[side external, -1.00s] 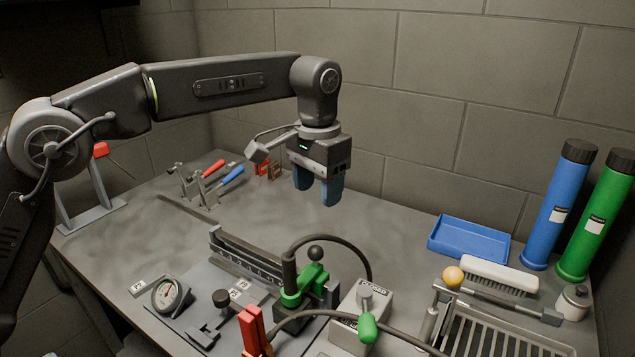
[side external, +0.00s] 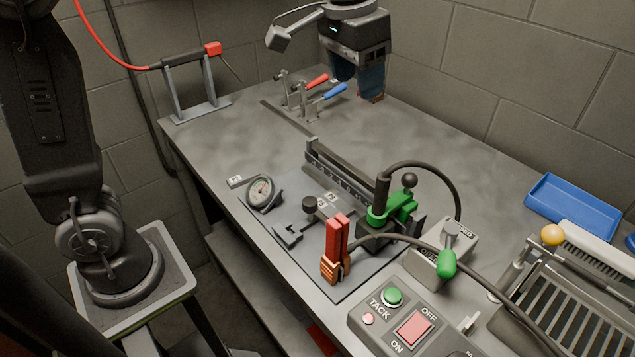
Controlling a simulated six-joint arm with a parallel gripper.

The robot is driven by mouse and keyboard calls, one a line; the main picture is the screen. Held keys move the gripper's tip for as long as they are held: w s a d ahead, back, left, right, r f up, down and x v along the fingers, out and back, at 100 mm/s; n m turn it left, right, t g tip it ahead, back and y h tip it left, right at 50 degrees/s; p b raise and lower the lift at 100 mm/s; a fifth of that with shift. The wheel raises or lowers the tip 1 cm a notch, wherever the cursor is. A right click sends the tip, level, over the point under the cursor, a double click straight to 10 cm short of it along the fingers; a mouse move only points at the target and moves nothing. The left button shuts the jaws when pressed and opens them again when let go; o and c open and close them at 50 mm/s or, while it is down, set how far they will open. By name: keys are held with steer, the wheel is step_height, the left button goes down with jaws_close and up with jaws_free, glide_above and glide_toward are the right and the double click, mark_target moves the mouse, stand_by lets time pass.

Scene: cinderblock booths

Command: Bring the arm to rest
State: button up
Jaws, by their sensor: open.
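My gripper (side external: 357,75) hangs near the top of the side external view, above the back part of the grey workbench (side external: 235,150). Its blue fingers point down and are seen nearly edge-on. I see nothing held between them. They are apart from the welding fixture in the middle of the bench. The upper part of my arm is cut off by the top of the picture.
Toggle clamps with red and blue handles (side external: 335,91) stand just left of my gripper. A blue tray (side external: 573,206) lies at right.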

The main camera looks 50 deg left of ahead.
steer(key=s+a+f+n+t, duration=0.1)
steer(key=s+a+f, duration=0.3)
steer(key=s, duration=0.5)
steer(key=s+a+f+n+t, duration=0.1)
steer(key=s+a+f+t, duration=0.1)
steer(key=s, duration=0.8)
steer(key=shift+s+a+f+t, duration=0.2)
steer(key=shift+a+f+t, duration=0.1)
steer(key=shift+a+f, duration=0.65)
stand_by(0.5)
